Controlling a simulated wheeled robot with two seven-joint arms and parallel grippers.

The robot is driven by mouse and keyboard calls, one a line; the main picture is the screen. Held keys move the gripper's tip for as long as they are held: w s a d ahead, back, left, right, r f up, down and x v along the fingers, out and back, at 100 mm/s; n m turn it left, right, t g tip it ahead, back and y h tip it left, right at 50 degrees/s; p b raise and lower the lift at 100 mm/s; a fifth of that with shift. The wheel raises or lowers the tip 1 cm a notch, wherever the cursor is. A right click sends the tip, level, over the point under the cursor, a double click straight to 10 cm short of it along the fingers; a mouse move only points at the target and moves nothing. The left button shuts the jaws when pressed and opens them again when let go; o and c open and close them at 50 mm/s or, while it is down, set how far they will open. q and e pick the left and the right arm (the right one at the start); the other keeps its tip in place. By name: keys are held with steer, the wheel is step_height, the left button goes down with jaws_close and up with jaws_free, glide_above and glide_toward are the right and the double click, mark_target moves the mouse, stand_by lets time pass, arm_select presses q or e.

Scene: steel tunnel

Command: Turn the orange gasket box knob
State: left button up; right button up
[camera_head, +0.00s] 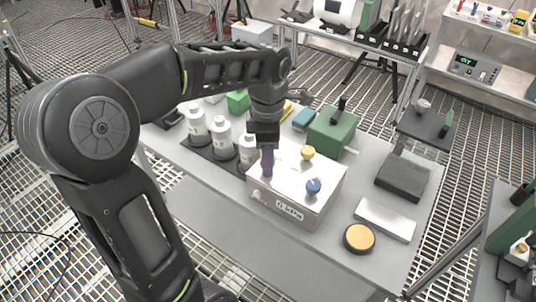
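The gasket box (330,193) is a pale metal box with a printed label on its front, standing on the grey bench. A yellow-orange knob (307,153) stands on its top toward the back. A blue knob (314,186) stands on the top nearer the front right. My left gripper (267,172) points down over the left part of the box top, left of both knobs and apart from them. Its fingers show as one narrow dark purplish shape, so their opening is unclear. It hides part of the box top. My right gripper is out of view.
White bottles (222,137) stand on a dark mat left of the box. A green box (332,131) stands behind it. A white slab (385,219), a round yellow-topped disc (359,238) and a black-based stand (403,177) are at the right. The bench front is clear.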

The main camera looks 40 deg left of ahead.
arm_select(q)
steer(key=shift+r, duration=3.9)
steer(key=shift+p, duration=0.3)
